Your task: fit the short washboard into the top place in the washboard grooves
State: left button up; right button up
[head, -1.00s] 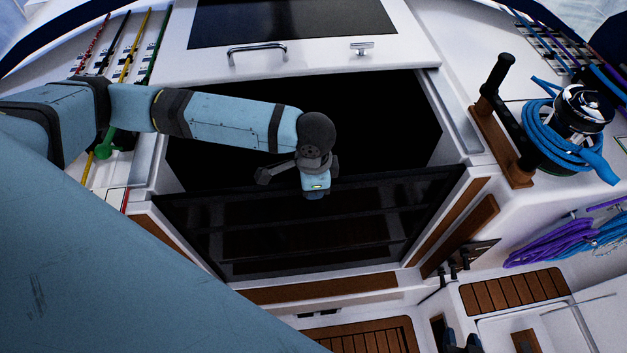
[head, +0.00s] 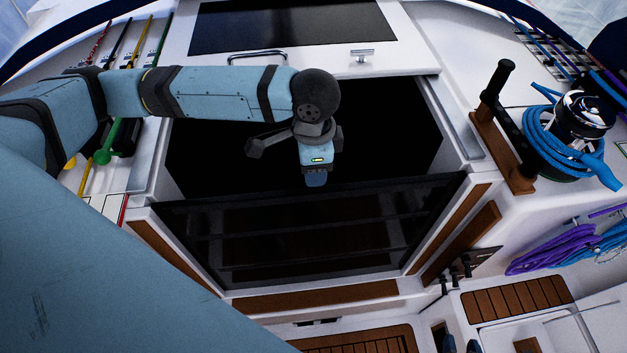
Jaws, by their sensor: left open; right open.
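A dark, glossy, see-through washboard panel (head: 320,235) stands across the lower part of the companionway, between the white side frames with the washboard grooves (head: 452,120). I cannot tell whether it is one board or several, and I cannot pick out the short washboard separately. The opening above the panel is black and empty. My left gripper (head: 316,180) hangs from above in front of the opening, near the panel's top edge. It points down, and its fingers are mostly hidden by its own body; no board shows in it. My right gripper is not in view.
A sliding hatch with a metal handle (head: 257,56) lies above the opening. Coloured ropes (head: 130,80) run at the left. A winch (head: 580,115) with blue rope and a black upright handle (head: 498,85) stand at the right. Wooden slats (head: 520,296) lie below.

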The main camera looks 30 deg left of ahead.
pick_arm(q)
jog(key=shift+r, duration=2.1)
